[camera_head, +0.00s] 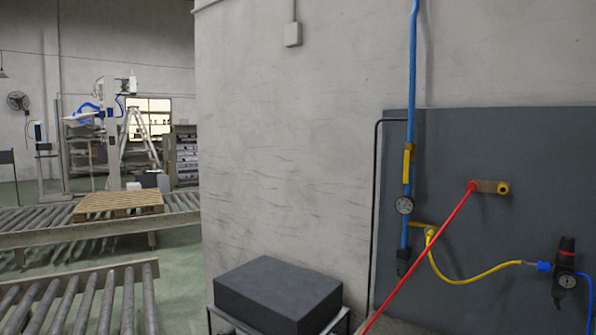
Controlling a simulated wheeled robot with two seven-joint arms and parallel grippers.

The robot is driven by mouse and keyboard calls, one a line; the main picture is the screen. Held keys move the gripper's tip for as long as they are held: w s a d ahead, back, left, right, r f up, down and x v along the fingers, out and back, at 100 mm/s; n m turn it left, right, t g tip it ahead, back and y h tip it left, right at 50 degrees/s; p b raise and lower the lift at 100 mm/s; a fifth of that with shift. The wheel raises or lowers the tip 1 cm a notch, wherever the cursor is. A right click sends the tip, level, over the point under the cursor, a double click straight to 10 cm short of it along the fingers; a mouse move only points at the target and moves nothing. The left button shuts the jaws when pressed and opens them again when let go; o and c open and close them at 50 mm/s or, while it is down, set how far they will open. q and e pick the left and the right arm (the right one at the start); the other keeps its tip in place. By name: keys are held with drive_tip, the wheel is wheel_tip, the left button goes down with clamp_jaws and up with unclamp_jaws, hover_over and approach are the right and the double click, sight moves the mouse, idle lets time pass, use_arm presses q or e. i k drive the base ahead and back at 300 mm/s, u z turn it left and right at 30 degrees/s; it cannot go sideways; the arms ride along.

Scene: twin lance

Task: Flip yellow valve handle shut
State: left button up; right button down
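A yellow valve handle (407,161) sits on the blue vertical pipe (413,60) at the right of the head view. The handle lies upright, in line with the pipe. Neither of my grippers shows in the head view, so nothing of mine is seen near the handle.
A dark panel (500,135) backs the pipe. A red line (425,252) slants up to a fitting with a yellow end. A yellow hose (465,281) runs to a dark regulator (566,262). A dark block (277,292) stands below; roller conveyors (85,300) are left.

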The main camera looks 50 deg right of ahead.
sight(407, 153)
drive_tip(key=z, duration=0.3)
drive_tip(key=i, duration=1.45)
drive_tip(key=z, duration=1.55)
drive_tip(key=i, duration=0.5)
drive_tip(key=z, duration=0.55)
